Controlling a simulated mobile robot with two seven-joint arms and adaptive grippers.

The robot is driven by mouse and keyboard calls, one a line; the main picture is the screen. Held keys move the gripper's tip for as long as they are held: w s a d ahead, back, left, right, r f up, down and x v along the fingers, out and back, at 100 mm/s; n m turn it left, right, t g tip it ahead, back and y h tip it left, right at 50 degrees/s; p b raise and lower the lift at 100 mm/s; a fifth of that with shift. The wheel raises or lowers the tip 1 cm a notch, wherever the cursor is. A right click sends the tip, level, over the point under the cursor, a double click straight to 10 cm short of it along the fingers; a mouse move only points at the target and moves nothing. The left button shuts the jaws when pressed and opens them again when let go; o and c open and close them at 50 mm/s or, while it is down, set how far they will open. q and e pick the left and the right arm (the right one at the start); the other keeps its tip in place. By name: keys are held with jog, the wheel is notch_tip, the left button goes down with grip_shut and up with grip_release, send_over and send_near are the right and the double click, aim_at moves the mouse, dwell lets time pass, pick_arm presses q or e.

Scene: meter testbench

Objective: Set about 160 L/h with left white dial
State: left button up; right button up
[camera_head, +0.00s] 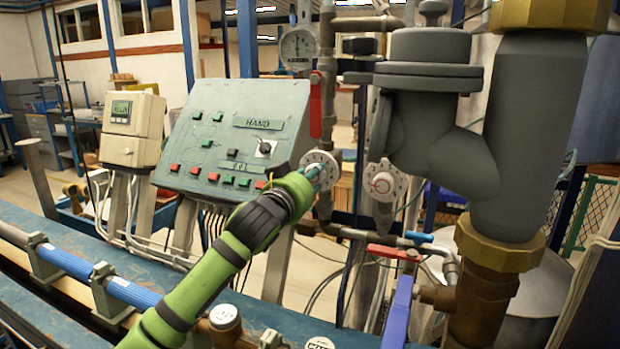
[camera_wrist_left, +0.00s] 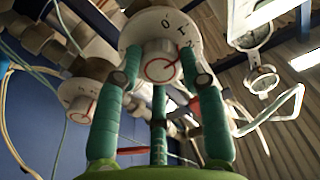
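The left white dial (camera_head: 321,166) sits on a pipe just right of the control panel. My left gripper (camera_head: 312,176) is at its front, coming from the lower left. In the left wrist view, the dial's white scale ring (camera_wrist_left: 178,25) and its round knob (camera_wrist_left: 162,64) with a red mark face me. Green fingers (camera_wrist_left: 160,72) reach up on both sides of the knob, with a third finger below. Whether they touch the knob is unclear. The scale figures are only partly legible. A second white dial (camera_head: 383,184) with a red-marked knob stands to the right. My right gripper is out of view.
The sloped control panel (camera_head: 222,118) with buttons stands left of the dial, beside a meter box (camera_head: 133,127). Large grey pipework (camera_head: 434,125) stands right. Red (camera_head: 393,252) and blue (camera_head: 397,312) valve handles sit below the dials. A round gauge (camera_head: 298,48) is above.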

pick_arm(q)
jog(key=shift+r, duration=0.25)
dwell(0.4)
jog(key=shift+m+p, duration=0.35)
jog(key=shift+m, duration=0.05)
jog(key=m+p, duration=1.1)
jog(key=m, duration=0.7)
jog(key=shift+d+m, duration=0.1)
jog(key=shift+m, duration=0.3)
jog(key=shift+f, duration=0.1)
jog(key=o, duration=1.1)
jog(key=shift+f, duration=0.1)
jog(key=shift+o, duration=0.2)
